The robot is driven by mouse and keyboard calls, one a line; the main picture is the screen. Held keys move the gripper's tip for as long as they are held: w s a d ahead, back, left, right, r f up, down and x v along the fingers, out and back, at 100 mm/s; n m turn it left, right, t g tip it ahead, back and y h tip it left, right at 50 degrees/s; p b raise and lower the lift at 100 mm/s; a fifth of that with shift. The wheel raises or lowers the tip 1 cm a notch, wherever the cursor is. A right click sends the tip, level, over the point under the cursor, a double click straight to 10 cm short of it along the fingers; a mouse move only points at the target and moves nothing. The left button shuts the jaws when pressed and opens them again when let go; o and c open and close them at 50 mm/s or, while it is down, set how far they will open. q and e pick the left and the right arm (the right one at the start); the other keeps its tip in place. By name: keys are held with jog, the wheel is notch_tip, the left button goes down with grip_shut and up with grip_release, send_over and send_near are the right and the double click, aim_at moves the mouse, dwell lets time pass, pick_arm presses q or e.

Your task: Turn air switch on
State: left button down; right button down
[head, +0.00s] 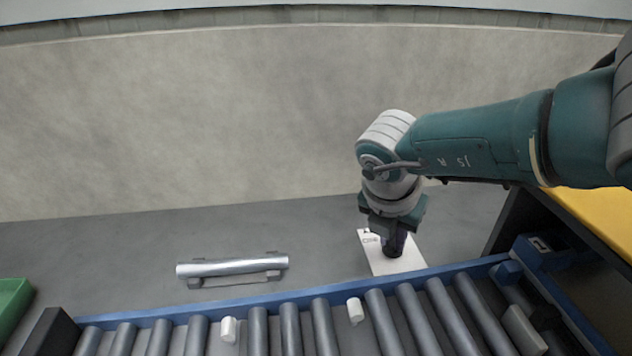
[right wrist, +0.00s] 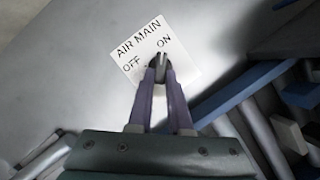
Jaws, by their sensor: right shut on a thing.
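The air switch is on a white plate (head: 407,262) that lies on the grey surface just behind the roller conveyor. In the right wrist view, the plate (right wrist: 187,65) reads "AIR MAIN", with "OFF" at left and "ON" at upper right. My right gripper (head: 393,250) points down onto the plate. Its purple fingers are shut on the small dark switch handle (right wrist: 161,62) at the plate's middle. The fingers hide much of the handle. Its visible tip lies just below the word "ON"; I cannot tell its exact setting. My left gripper is not in view.
A blue-framed roller conveyor (head: 300,306) runs along the front, with two small white pieces (head: 355,311) on it. A silver cylinder (head: 232,266) lies on supports to the left. A green bin (head: 12,305) stands at far left, a yellow surface (head: 597,220) at right.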

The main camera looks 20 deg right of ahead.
jog(key=shift+m, duration=0.5)
jog(key=c, duration=0.8)
grip_release()
jog(key=shift+c, duration=0.2)
jog(key=p+v, duration=0.8)
jog(key=v, duration=0.1)
jog(key=shift+a+r, duration=0.2)
jog(key=shift+r, duration=0.2)
jog(key=shift+w, duration=0.1)
